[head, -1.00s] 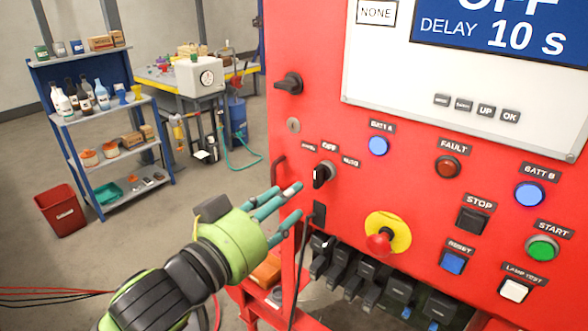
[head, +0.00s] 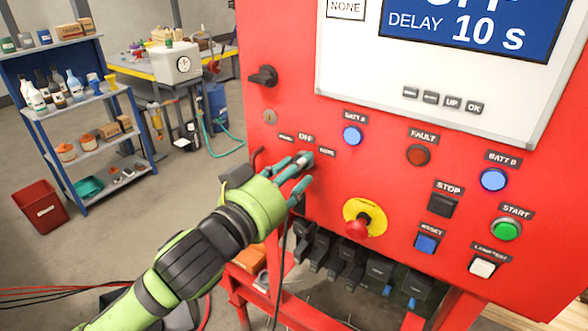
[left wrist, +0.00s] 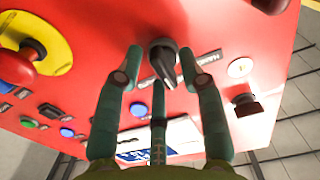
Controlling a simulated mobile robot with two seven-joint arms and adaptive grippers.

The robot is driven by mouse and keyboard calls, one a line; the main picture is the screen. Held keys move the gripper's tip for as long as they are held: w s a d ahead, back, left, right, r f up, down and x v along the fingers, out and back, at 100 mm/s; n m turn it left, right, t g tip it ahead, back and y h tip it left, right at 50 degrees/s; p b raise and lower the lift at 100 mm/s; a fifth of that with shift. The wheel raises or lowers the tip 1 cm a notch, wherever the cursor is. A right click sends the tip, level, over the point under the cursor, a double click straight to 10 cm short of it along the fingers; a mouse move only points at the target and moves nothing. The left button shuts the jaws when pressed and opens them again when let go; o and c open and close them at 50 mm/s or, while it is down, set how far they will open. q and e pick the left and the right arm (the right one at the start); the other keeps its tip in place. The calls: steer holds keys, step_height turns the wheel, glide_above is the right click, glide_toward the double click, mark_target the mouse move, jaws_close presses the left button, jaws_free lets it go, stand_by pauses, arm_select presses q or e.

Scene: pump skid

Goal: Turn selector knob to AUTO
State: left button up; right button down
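The selector knob (left wrist: 163,62) is black and sits on the red panel (head: 270,200). The left wrist view shows it between my fingertips, with a gap on each side. Its narrow grip slants slightly. In the head view the fingers cover most of it, below the OFF label (head: 306,138). A label lies to each side, too small to read surely. My left gripper (head: 303,170) is open, with its fingers reaching around the knob; the left wrist view also shows the gripper (left wrist: 167,58). My right gripper is not in view.
Another black rotary knob (head: 263,76) and a key lock (head: 269,116) are up and left. A red emergency stop button (head: 357,227) on a yellow disc is below right. Lamps and buttons lie farther right. Black breakers and cables are below.

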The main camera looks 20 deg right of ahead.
arm_select(q)
jaws_close()
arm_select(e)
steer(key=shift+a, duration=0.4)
arm_select(q)
steer(key=shift+m, duration=0.4)
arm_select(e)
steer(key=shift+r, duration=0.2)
arm_select(q)
steer(key=m+p, duration=0.1)
steer(key=m, duration=0.2)
steer(key=m+p, duration=0.1)
steer(key=m, duration=0.2)
steer(key=m+p, duration=0.1)
steer(key=m, duration=0.1)
steer(key=shift+f+m, duration=0.35)
steer(key=shift+m, duration=0.05)
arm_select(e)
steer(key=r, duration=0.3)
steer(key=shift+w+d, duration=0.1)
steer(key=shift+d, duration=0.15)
arm_select(q)
steer(key=shift+m, duration=0.3)
steer(key=shift+f, duration=0.1)
